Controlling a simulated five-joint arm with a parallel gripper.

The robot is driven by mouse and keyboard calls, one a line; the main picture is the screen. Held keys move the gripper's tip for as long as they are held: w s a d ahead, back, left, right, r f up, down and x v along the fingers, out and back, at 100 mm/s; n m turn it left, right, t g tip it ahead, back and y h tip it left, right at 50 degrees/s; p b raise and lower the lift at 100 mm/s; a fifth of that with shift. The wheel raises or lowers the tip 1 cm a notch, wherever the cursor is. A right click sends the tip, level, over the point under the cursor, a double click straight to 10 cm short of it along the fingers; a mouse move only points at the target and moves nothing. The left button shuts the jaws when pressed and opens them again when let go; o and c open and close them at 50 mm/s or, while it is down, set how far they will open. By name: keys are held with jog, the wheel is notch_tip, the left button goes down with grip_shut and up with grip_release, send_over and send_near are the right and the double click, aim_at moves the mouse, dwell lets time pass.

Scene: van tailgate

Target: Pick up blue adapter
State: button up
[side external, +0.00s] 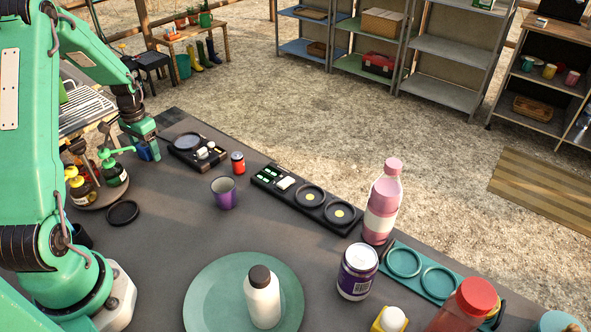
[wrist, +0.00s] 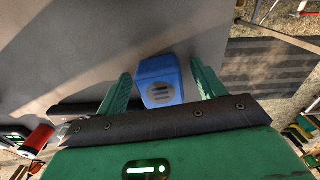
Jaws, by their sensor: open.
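The blue adapter (wrist: 160,82) is a small blue block with a round grey slotted face. In the wrist view it sits between the two green fingers of my gripper (wrist: 161,92), with a gap on each side. In the side external view my gripper (side external: 146,150) is low at the far left end of the grey table, and only a bit of the blue adapter (side external: 145,153) shows behind the fingers. The gripper is open. Whether the adapter touches the table is hidden in the side view.
A black tray (side external: 187,150) and a red can (side external: 238,163) stand right of my gripper. A round turntable with several bottles (side external: 113,172) is close on its left. A black disc (side external: 122,213) lies nearer. A purple cup (side external: 224,193) stands mid-table. The table edge runs just behind.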

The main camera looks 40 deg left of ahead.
aim_at(144, 145)
jog(key=shift+c, duration=0.2)
dwell(0.3)
jog(key=c, duration=1)
jog(key=shift+c, duration=0.3)
jog(key=shift+r, duration=0.85)
notch_tip(144, 145, up, 2)
jog(key=shift+r, duration=0.25)
jog(key=w+d+r, duration=0.2)
jog(key=d+r, duration=0.4)
jog(key=d, duration=0.5)
jog(key=shift+w+d+r, duration=0.2)
jog(key=shift+w+r, duration=0.05)
jog(key=shift+r, duration=0.15)
